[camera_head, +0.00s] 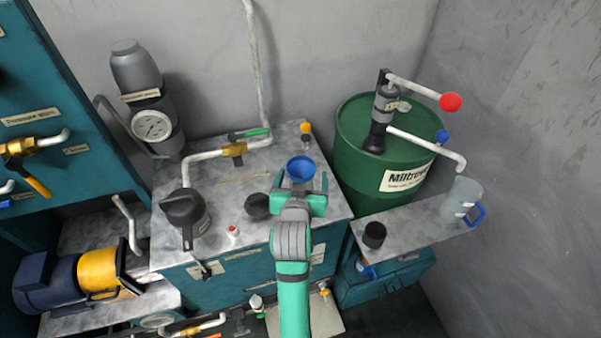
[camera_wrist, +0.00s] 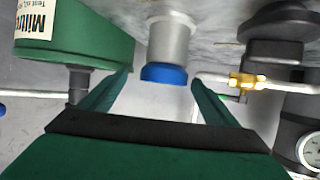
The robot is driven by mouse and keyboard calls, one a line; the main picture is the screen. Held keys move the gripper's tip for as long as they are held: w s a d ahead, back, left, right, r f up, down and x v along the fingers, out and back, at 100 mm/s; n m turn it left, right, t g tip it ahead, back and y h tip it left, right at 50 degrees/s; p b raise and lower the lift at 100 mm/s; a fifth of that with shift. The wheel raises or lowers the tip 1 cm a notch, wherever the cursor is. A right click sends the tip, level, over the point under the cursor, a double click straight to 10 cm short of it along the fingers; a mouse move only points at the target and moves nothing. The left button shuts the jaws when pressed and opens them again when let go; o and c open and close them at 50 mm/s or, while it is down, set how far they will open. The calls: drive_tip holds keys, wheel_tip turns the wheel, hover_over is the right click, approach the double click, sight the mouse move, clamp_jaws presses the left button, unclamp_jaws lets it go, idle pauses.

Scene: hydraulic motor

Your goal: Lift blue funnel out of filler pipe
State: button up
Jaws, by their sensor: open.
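The blue funnel (camera_head: 300,168) sits at the right part of the marbled tank top in the head view. In the wrist view, which is upside down, its blue band (camera_wrist: 164,74) shows at the end of the light grey filler pipe (camera_wrist: 170,40). My green gripper (camera_head: 300,182) is open and empty, just on the near side of the funnel. In the wrist view the fingers (camera_wrist: 162,84) stand apart on either side of the funnel's width. I cannot tell whether the tips reach around it. The filler pipe is hidden in the head view.
A green drum (camera_head: 350,170) with a hand pump (camera_head: 385,105) stands right of the tank. A clear jug (camera_head: 461,198) stands on the right-hand cabinet.

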sight(302, 164)
drive_tip(key=x, duration=0.4)
drive_tip(key=shift+w+a, duration=0.15)
drive_tip(key=shift+a, duration=0.25)
drive_tip(key=shift+w+d+f, duration=0.1)
drive_tip(key=shift+w+f, duration=0.1)
drive_tip(key=shift+w, duration=0.25)
drive_tip(key=c, duration=1.2)
drive_tip(key=shift+r, duration=0.1)
